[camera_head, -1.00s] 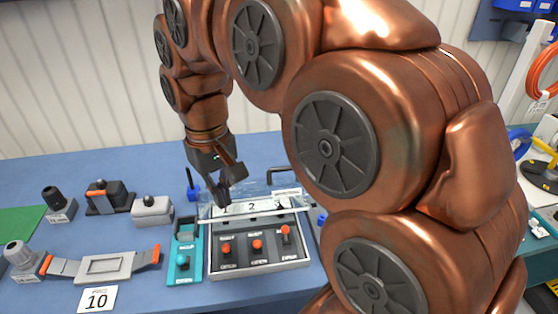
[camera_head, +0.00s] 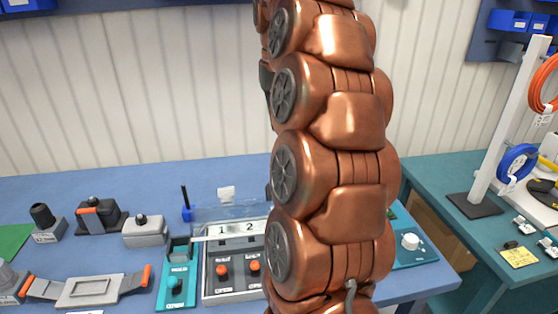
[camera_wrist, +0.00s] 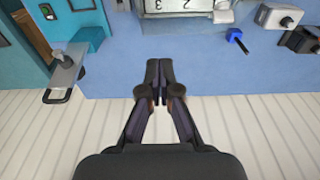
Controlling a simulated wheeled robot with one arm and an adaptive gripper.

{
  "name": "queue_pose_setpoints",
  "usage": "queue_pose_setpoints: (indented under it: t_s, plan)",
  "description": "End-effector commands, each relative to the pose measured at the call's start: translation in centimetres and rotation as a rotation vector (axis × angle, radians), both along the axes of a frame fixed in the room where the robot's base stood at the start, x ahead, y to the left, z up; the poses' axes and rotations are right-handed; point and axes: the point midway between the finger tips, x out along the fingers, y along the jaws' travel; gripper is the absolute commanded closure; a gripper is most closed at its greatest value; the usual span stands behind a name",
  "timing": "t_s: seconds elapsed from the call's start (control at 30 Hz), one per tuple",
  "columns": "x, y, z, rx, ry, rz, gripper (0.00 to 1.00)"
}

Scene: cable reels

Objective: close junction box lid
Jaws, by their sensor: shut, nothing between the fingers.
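The junction box (camera_head: 233,275) is a grey box on the blue bench, with red-orange knobs on its front panel and a white strip marked 1 and 2 behind them. Its clear lid (camera_head: 212,213) shows at the back edge, raised behind the strip; its exact angle is hard to tell. My copper arm hides the right part of the box and lid. In the wrist view, part of the box (camera_wrist: 183,9) shows at the top edge. My gripper (camera_wrist: 159,68) is shut and empty, apart from the box. It is not visible in the head view.
A teal switch unit (camera_head: 176,285) stands just left of the box. A grey block (camera_head: 145,232) and a black device (camera_head: 100,215) stand farther left. A blue holder with a dark pen (camera_head: 187,207) is behind. A teal side bench (camera_head: 440,180) stands at right.

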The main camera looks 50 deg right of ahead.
Motion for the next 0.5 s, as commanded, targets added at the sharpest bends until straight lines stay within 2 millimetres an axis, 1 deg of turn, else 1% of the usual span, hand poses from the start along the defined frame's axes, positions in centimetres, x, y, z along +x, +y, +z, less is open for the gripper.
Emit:
queue_pose_setpoints:
  t_s: [0.17, 0.3, 0.5]
  plan:
    - [0.0, -0.1, -1.0, 0.003, 0.002, -0.001, 1.00]
    - [0.2, -0.1, -2.5, 0.003, 0.003, 0.001, 1.00]
    - [0.3, -0.2, -3.9, 0.003, 0.004, 0.001, 1.00]
